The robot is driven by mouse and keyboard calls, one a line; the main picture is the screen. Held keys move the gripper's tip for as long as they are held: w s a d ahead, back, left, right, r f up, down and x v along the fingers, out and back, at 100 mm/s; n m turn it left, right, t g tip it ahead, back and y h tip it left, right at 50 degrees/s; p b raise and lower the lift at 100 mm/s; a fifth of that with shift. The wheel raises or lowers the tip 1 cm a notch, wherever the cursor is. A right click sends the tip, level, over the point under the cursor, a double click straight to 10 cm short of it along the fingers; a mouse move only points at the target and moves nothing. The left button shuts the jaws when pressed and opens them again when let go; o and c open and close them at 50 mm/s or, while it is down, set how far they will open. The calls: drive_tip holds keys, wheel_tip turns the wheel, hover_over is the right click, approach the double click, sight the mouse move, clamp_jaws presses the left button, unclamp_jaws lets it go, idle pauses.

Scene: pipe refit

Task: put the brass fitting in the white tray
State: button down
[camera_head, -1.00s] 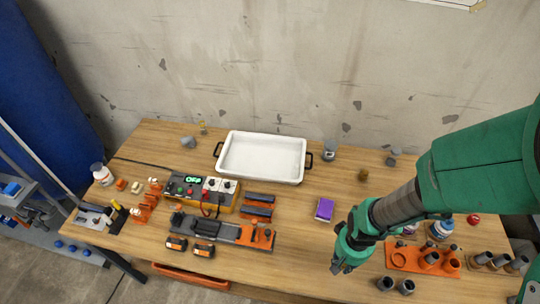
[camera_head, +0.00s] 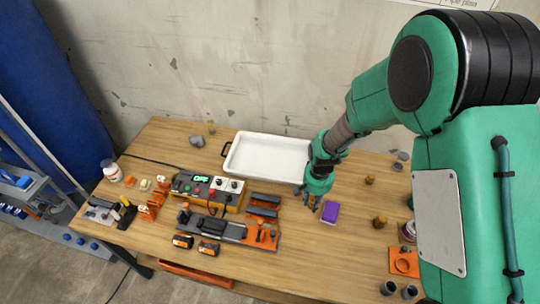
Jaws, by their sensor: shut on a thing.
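The white tray (camera_head: 262,172) lies at the back middle of the table, and its inside looks empty. My gripper (camera_head: 311,204) points down just off the tray's front right corner, beside a purple box. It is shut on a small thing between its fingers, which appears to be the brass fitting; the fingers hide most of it. The tray's right end is partly hidden behind my gripper. Other brass-coloured pieces stand on the table: one (camera_head: 370,180) right of my gripper, one (camera_head: 380,222) nearer the front, and a small one (camera_head: 211,127) at the back left.
The purple box (camera_head: 330,212) lies close right of my gripper. Orange-and-black holders (camera_head: 264,206) and a control box (camera_head: 208,190) stand in front of the tray. Grey cups (camera_head: 388,288) stand at the front right.

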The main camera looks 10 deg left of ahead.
drive_tip(key=shift+m, duration=0.4)
drive_tip(key=w+a, duration=0.6)
drive_tip(key=a, duration=0.1)
drive_tip(key=shift+w+f, duration=0.1)
drive_tip(key=shift+f, duration=0.3)
drive_tip(key=b, duration=0.2)
hover_over(287, 169)
drive_tip(key=shift+d+f, duration=0.1)
drive_tip(key=shift+f, duration=0.65)
drive_tip(key=shift+f, duration=0.15)
drive_tip(key=shift+f, duration=1.6)
drive_tip(key=shift+f+b, duration=0.2)
drive_tip(key=shift+b, duration=0.1)
